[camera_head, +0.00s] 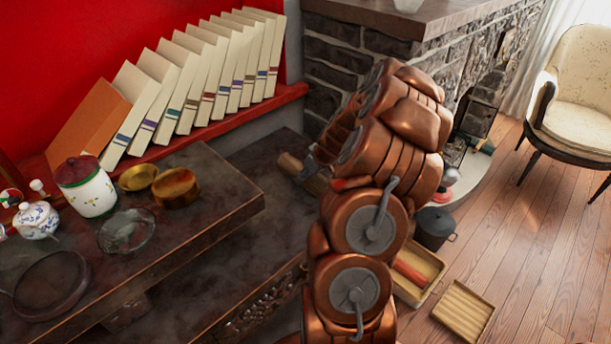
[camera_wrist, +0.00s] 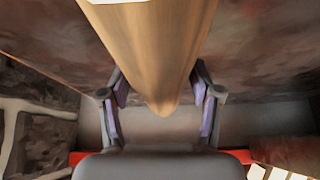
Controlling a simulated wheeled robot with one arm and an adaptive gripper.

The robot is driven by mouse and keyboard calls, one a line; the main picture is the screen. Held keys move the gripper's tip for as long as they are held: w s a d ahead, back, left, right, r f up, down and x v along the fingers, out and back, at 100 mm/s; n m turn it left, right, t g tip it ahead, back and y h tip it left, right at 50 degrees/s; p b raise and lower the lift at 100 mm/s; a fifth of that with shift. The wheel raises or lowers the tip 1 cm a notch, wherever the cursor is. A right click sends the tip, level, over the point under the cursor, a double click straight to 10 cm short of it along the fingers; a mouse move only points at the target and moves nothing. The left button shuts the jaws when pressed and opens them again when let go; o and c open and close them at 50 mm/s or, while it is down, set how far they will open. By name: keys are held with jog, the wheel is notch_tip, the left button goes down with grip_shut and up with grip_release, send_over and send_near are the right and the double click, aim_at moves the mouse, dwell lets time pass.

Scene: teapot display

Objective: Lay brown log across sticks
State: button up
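The brown log (camera_wrist: 160,60) runs between the two fingers of my gripper (camera_wrist: 160,95) in the wrist view. My copper arm hides much of the log. No sticks can be clearly made out under the log. A reddish stick-like piece (camera_head: 410,274) lies in a wooden tray (camera_head: 432,267) on the floor.
A slanted row of books (camera_head: 205,80) stands on the red shelf. A lidded jar (camera_head: 88,187), brass pots (camera_head: 175,187) and a glass dish (camera_head: 126,232) are on the dark table (camera_head: 215,230). A black pot (camera_head: 434,229), another tray (camera_head: 463,309) and an armchair (camera_head: 580,80) stand right.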

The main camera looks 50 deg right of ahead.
jog(key=c, duration=1.1)
jog(key=shift+o, duration=0.2)
jog(key=shift+r, duration=0.9)
jog(key=shift+d+r+b, duration=0.1)
jog(key=shift+r+b, duration=0.3)
jog(key=shift+r, duration=0.55)
jog(key=s+a, duration=0.2)
jog(key=s, duration=0.3)
jog(key=s+a+r+b, duration=0.1)
jog(key=s+a, duration=0.1)
jog(key=s, duration=0.3)
jog(key=s+a+b, duration=0.1)
jog(key=s+a, duration=0.1)
jog(key=s, duration=0.3)
jog(key=shift+a+r, duration=0.1)
jog(key=shift+r, duration=0.05)
